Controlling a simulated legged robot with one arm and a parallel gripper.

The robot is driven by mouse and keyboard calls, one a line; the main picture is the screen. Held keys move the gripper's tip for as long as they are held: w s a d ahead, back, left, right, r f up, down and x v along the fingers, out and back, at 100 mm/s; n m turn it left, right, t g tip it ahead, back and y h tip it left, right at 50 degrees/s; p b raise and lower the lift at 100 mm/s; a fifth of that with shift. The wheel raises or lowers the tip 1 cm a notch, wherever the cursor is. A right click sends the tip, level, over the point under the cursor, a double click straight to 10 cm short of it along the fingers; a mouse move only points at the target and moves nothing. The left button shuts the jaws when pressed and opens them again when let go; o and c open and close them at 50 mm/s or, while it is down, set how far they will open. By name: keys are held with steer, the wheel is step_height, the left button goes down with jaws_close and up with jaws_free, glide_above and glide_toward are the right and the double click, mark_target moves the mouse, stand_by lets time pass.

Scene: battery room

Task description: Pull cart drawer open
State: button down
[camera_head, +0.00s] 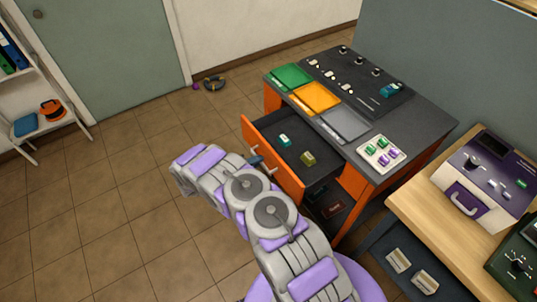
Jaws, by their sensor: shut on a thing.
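The cart (408,125) is dark grey with orange sides and stands right of centre. Its upper drawer (288,181) has an orange front and stands out from the cart body, with its dark inside showing. A teal block (284,140) and an olive block (307,158) lie in the drawer. My gripper (258,160) is at the outer face of the drawer front, shut on the drawer handle. The handle is mostly hidden by the gripper and my arm.
Green (291,77), orange (317,97) and grey (344,122) trays lie on the cart top, beside a white tray (381,154) of small blocks. A wooden bench (425,215) with a purple-and-white device (485,178) stands at right. The tiled floor at left is clear.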

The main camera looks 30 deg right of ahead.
steer(key=shift+s+a+f, duration=0.1)
steer(key=shift+s+a, duration=0.05)
steer(key=shift+a, duration=0.6)
steer(key=shift+s+a+f, duration=0.1)
steer(key=shift+a, duration=0.6)
steer(key=c, duration=1.1)
jaws_free()
steer(key=shift+w, duration=0.1)
steer(key=shift+r, duration=0.1)
steer(key=shift+a, duration=0.1)
steer(key=p+v, duration=0.2)
steer(key=v, duration=1.5)
steer(key=shift+a+p, duration=0.15)
steer(key=shift+p, duration=0.15)
